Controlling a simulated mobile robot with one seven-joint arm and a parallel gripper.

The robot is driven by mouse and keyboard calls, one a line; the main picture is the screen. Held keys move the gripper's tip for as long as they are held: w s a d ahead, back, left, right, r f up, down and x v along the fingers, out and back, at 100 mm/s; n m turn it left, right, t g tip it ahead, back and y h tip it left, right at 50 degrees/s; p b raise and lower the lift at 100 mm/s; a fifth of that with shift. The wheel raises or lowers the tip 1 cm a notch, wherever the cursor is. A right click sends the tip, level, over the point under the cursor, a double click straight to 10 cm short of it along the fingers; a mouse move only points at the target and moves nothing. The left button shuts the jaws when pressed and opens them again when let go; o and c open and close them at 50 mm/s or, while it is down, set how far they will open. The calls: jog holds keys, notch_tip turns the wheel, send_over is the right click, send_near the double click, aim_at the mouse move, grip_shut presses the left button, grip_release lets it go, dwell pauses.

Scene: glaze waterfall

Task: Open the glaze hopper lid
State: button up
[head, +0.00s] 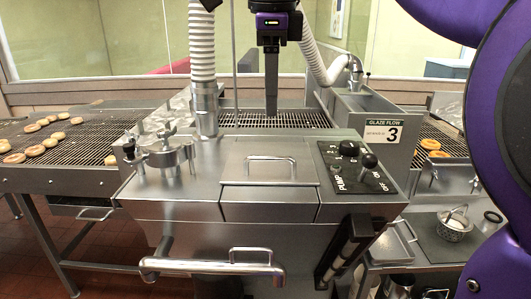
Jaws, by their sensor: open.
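The glaze hopper lid (242,197) is a steel panel on top of the machine in the middle of the head view. It lies shut, flush with the steel around it, and its front part folds down over the front edge. A bar handle (270,159) stands across its upper part. My gripper (271,113) hangs fingers down behind the lid, over the mesh conveyor. It is open and empty, seen edge-on so that the fingers overlap. It appears apart from the handle.
A steel pipe with a white hose (202,60) rises left of the lid, beside a clamp fitting (162,154). A control panel (357,167) with black knobs sits to the right. A long bar handle (210,267) juts from the front. Doughnuts (37,125) lie on the left conveyor.

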jog(key=b, duration=0.3)
send_over(271, 176)
notch_tip(271, 176, down, 10)
jog(key=shift+f, duration=0.25)
grip_shut()
dwell(1.0)
